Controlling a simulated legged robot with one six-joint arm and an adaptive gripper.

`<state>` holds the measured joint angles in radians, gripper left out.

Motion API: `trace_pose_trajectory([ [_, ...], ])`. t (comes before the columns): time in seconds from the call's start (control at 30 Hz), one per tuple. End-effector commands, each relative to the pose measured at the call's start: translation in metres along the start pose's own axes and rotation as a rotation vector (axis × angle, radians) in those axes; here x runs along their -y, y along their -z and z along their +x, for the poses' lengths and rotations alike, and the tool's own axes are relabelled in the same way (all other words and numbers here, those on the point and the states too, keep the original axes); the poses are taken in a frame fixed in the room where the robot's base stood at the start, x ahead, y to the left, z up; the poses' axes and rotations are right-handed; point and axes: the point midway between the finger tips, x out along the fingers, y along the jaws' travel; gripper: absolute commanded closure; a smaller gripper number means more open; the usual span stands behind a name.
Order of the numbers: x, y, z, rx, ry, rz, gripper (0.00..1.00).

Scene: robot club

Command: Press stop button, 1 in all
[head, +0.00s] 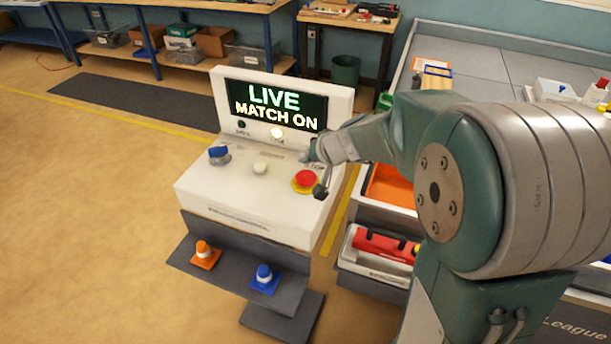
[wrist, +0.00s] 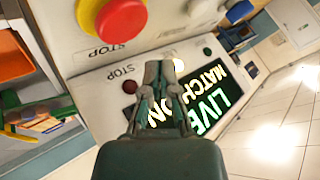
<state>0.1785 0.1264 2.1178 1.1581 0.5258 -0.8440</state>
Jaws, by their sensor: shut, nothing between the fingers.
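The red stop button (head: 306,178) sits on a yellow base at the right side of the white sloped console (head: 225,190). In the wrist view the red button (wrist: 121,22) is large at the top, with the word STOP beside it. The display (head: 276,105) reads LIVE MATCH ON. The middle lamp (head: 277,132) is lit; the STOP lamp (wrist: 129,87) looks dark.
A blue-topped knob (head: 218,154) and a white button (head: 260,168) share the console top. Bins with orange (head: 392,187) and red contents stand to the right. Open floor lies left.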

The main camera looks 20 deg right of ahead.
Motion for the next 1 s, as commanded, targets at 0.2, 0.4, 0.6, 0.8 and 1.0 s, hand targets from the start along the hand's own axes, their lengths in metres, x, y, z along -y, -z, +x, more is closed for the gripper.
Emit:
trace_pose_trajectory([
  [0.2, -0.011, -0.011, 0.015, 0.002, 0.001, 0.0, 1.0],
  [0.4, -0.014, -0.014, 0.019, 0.0, 0.0, 0.0, 1.0],
  [0.6, -0.014, -0.014, 0.019, 0.0, 0.0, 0.0, 1.0],
  [0.8, -0.014, -0.014, 0.019, 0.0, 0.0, 0.0, 1.0],
  [1.0, -0.014, -0.014, 0.019, 0.0, 0.001, 0.0, 1.0],
])
